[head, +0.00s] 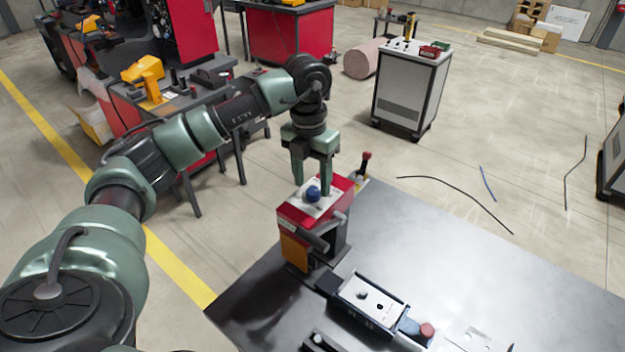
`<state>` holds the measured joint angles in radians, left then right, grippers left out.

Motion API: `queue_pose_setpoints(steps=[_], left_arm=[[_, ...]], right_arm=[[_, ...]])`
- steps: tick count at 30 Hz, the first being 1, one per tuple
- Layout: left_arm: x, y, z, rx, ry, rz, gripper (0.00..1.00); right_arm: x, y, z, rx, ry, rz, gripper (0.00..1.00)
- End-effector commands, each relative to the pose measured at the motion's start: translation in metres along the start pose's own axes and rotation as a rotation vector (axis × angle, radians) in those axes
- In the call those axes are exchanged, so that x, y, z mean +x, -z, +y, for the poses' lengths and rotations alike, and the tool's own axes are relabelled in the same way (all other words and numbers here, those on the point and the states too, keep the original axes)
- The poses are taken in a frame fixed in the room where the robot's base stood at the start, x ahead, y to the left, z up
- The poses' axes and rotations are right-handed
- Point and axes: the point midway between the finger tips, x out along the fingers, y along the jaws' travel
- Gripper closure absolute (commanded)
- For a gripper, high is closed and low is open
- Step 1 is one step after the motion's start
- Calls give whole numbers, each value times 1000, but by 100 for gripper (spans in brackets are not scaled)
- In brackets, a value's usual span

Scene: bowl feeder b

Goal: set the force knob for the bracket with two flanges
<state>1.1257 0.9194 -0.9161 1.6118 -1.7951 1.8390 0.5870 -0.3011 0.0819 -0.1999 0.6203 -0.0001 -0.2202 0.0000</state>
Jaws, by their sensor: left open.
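A red box-shaped machine (290,214) stands at the far left corner of the dark table. A blue knob (312,194) sits on the light plate (325,206) on its top. My left gripper (312,184) points down, open, with its fingers either side of the knob in this view. I cannot tell whether the fingers touch the knob. No scale marks on the plate can be read. I cannot make out a bracket with two flanges. My right gripper is not in view.
A device with a white face (372,298) and a red button (427,330) lie on the table (480,255) in front. A small red-topped tool (366,158) stands behind the machine. The table's right part is bare. A grey cabinet (408,85) stands beyond.

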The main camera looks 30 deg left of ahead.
Motion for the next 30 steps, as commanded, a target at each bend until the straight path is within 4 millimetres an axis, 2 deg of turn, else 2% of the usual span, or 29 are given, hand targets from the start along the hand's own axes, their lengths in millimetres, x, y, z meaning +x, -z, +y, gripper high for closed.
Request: queue_pose_setpoints(steps=[6, 13, 14, 19, 30], left_arm=[[16, 0, 0, 1, 0, 1, 49], [18, 0, 0, 1, 1, -1, 49], [18, 0, 0, 1, 1, -1, 52], [18, 0, -1, 1, 1, -1, 99], [18, 0, 0, -41, 2, -3, 100]], right_arm=[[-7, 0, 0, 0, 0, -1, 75], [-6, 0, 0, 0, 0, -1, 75], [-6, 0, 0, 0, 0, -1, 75], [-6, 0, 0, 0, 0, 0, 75], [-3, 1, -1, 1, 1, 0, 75]])
